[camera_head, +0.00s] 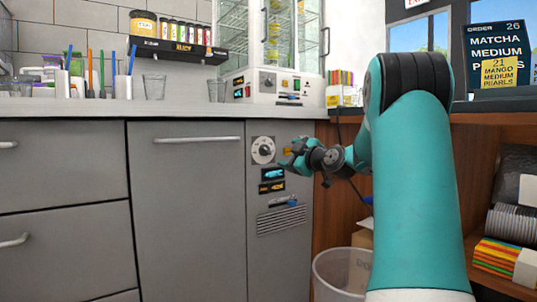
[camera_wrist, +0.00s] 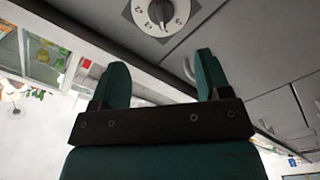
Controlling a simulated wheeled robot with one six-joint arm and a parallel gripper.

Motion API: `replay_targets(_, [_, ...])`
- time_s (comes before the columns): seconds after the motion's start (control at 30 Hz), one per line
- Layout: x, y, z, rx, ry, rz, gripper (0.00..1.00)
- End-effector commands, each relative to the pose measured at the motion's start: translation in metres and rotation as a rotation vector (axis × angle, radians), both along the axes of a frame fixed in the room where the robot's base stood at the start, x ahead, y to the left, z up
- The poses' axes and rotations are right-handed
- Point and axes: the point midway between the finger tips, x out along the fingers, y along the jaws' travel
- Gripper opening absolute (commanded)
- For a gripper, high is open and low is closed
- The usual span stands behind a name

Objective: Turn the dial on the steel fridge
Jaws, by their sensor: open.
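The steel fridge (camera_head: 200,220) is a grey under-counter unit. Its round white dial (camera_head: 263,150) sits on a square plate high on the right-hand panel, above two small displays. My gripper (camera_head: 289,158) is just right of the dial and slightly lower in the head view. In the wrist view the dial (camera_wrist: 160,14) shows at the top edge, partly cut off, with a dark knob and marks around it. My open, empty gripper (camera_wrist: 160,68) shows two green fingers below the dial, apart from it in that picture.
A small switch (camera_head: 284,201) and a vent (camera_head: 282,220) lie below the displays. The worktop (camera_head: 190,106) above holds glasses, cups and a glass-doored cabinet (camera_head: 270,40). A bin (camera_head: 335,272) stands on the floor at the right.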

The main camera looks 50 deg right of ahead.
Motion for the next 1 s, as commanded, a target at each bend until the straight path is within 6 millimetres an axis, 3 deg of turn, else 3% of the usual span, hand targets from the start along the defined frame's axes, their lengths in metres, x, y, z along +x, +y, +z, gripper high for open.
replay_targets(0.3, [0.073,-0.016,-0.002,-0.001,-0.001,0.004,0.70])
replay_targets(0.5, [0.104,-0.024,-0.001,0.000,0.000,0.003,0.70])
replay_targets(0.7, [0.117,-0.027,0.000,0.001,0.000,0.001,0.70])
replay_targets(0.97, [0.118,-0.028,0.000,0.002,0.000,0.001,0.70])
replay_targets(1.0, [0.118,-0.028,0.000,0.002,0.000,0.001,0.66])
